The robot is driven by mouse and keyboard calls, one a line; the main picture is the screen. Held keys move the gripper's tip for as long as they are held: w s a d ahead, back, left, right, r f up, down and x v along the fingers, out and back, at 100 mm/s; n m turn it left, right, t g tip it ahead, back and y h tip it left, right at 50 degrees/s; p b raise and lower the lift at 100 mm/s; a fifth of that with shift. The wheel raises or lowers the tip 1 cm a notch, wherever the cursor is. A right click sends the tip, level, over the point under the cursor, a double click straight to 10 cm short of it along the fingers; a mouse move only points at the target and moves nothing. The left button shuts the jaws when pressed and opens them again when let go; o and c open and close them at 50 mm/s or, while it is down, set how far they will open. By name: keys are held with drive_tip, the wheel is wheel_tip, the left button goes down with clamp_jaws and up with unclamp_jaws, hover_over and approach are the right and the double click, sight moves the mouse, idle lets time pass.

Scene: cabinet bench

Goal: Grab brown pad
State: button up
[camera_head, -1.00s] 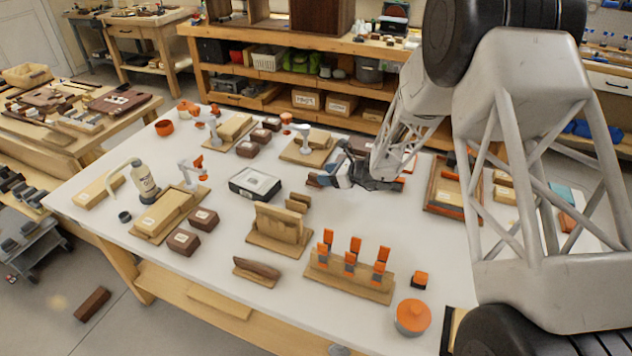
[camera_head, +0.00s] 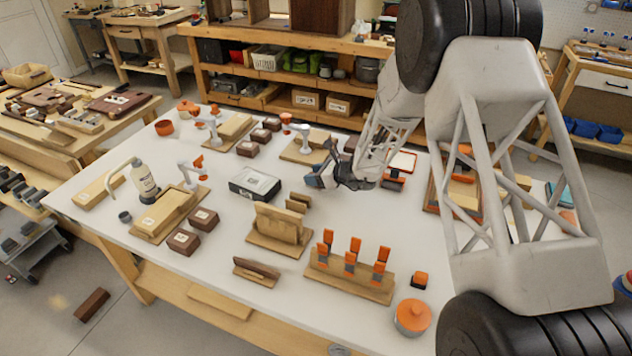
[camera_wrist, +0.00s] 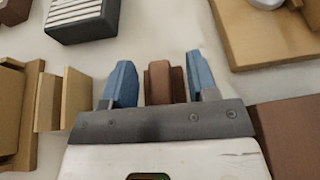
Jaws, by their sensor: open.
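A brown pad (camera_wrist: 165,83), a small block with a raised middle strip, sits between the two blue fingers of my gripper (camera_wrist: 162,82) in the wrist view. A gap shows on each side of the pad, so the fingers stand apart from it. My gripper (camera_head: 322,168) is open, low over the white table right of the black-and-white box. In the head view I cannot make out the pad; the gripper and wrist seem to cover it.
The black-and-white box (camera_head: 255,184) is left of my gripper, also top left in the wrist view (camera_wrist: 82,19). Upright wooden boards on a stand (camera_head: 280,228) are nearer the front. A brown surface (camera_wrist: 290,135) lies right of the gripper in the wrist view. The white table (camera_head: 215,255) has bare patches.

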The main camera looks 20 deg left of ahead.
drive_tip(key=c, duration=0.5)
drive_tip(key=shift+r, duration=0.1)
drive_tip(key=shift+r, duration=4.9)
